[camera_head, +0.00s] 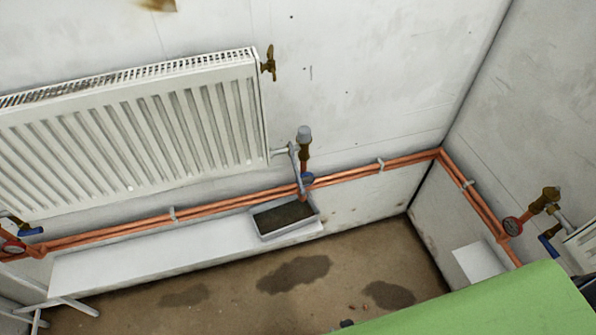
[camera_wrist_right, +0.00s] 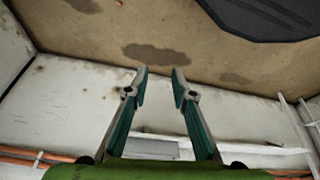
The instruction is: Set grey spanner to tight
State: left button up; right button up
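A slim grey bar that looks like the grey spanner (camera_head: 297,168) sits on the valve at the radiator's lower right corner. It slants down from the valve joint toward the copper pipe. The valve (camera_head: 304,138) has a grey cap and a brass body, with a blue part close below. My right gripper (camera_wrist_right: 160,78) is open and empty in the right wrist view, its two fingers apart above the floor. In the head view my green right arm covers the lower right, and the gripper is mostly hidden. My left gripper is not in view.
A grey tray (camera_head: 285,217) with dark contents stands below the valve at the end of a white bench (camera_head: 150,260). Copper pipes (camera_head: 345,167) run along the walls. A white radiator (camera_head: 130,130) hangs left. Another valve (camera_head: 545,200) is on the right wall. The stained floor (camera_head: 340,260) is mostly clear.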

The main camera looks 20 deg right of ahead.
jog(key=w+a+r+t+p, duration=0.1)
jog(key=w+a+r+t, duration=0.1)
jog(key=w+r, duration=0.65)
jog(key=w+a+r+t, duration=0.2)
jog(key=w+r, duration=0.5)
jog(key=r, duration=0.3)
jog(key=m+t+p, duration=0.1)
jog(key=m+t, duration=0.1)
jog(key=t, duration=0.3)
send_near(298, 174)
jog(key=p+x, duration=0.1)
jog(key=x, duration=0.9)
jog(key=shift+c, duration=0.5)
grip_shut()
